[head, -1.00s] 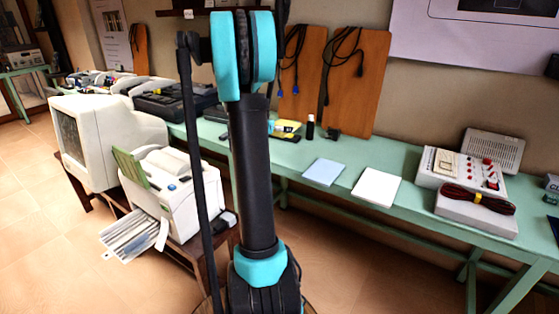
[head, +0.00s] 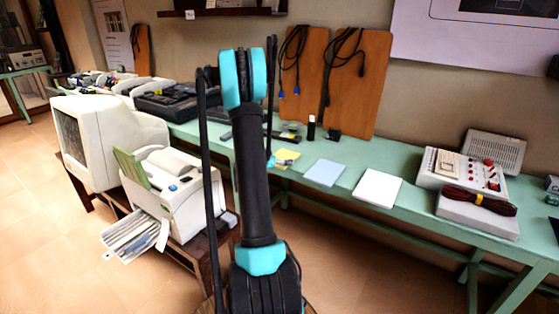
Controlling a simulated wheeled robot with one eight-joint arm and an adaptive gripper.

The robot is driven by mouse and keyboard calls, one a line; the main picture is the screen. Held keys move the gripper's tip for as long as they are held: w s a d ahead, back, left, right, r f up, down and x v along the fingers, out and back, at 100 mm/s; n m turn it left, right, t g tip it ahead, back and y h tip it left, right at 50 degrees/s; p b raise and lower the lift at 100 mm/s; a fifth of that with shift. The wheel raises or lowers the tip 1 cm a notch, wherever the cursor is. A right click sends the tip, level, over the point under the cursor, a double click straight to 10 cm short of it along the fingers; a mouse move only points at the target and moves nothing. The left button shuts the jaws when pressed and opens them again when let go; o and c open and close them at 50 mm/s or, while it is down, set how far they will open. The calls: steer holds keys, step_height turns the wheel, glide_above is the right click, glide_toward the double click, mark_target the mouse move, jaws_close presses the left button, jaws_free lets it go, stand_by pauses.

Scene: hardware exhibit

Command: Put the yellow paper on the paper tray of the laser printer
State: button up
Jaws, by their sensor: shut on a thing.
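The yellow paper (head: 288,155) is a small sheet at the left part of the green table, to the right of my arm. My gripper (head: 271,163), partly hidden behind my arm, is shut on its left edge. I cannot tell whether the paper touches the tabletop. The white laser printer (head: 190,205) stands at the left on a low brown table, well apart from my gripper. A tray (head: 138,236) with light striped sheets juts out at its lower front. A green panel (head: 131,168) stands up at its top left.
A light blue sheet (head: 325,173) and a white sheet (head: 378,188) lie on the green table (head: 420,192). A small black bottle (head: 311,128) stands behind. A white control box (head: 455,172) is at the right. A CRT monitor (head: 105,140) stands beside the printer.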

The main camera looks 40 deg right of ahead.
steer(key=shift+f, duration=0.25)
steer(key=o, duration=1)
steer(key=shift+f, duration=0.15)
